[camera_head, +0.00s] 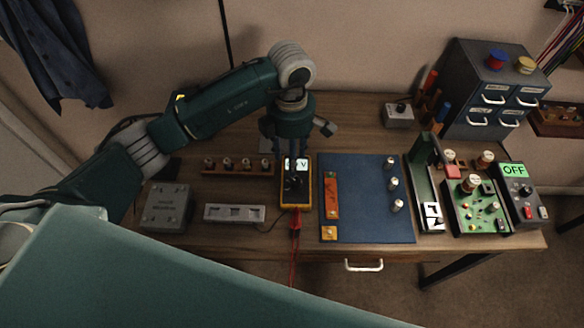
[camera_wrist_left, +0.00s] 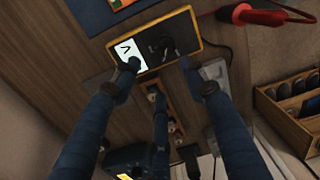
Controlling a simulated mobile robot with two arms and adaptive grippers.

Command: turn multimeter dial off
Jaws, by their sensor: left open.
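The yellow-edged multimeter (camera_head: 284,198) lies on the workbench, with a lit display (camera_head: 302,164) that shows a V and a dark face below it. Its dial (camera_head: 293,184) is dark and partly hidden by the fingers. In the left wrist view, the multimeter (camera_wrist_left: 194,22) is at the top, with the dark dial (camera_wrist_left: 168,48) beside the white display. My left gripper (camera_head: 293,168) points down over the multimeter. In the left wrist view, its fingers (camera_wrist_left: 160,66) are spread around the dial area; I cannot tell whether they touch it. My right gripper is not in view.
A red probe lead (camera_head: 295,222) runs from the multimeter's front end. A grey slotted block (camera_head: 234,213) and grey box (camera_head: 166,205) stand left. A blue mat (camera_head: 365,215) lies close on the right, with circuit boards and a box reading OFF (camera_head: 520,190) beyond.

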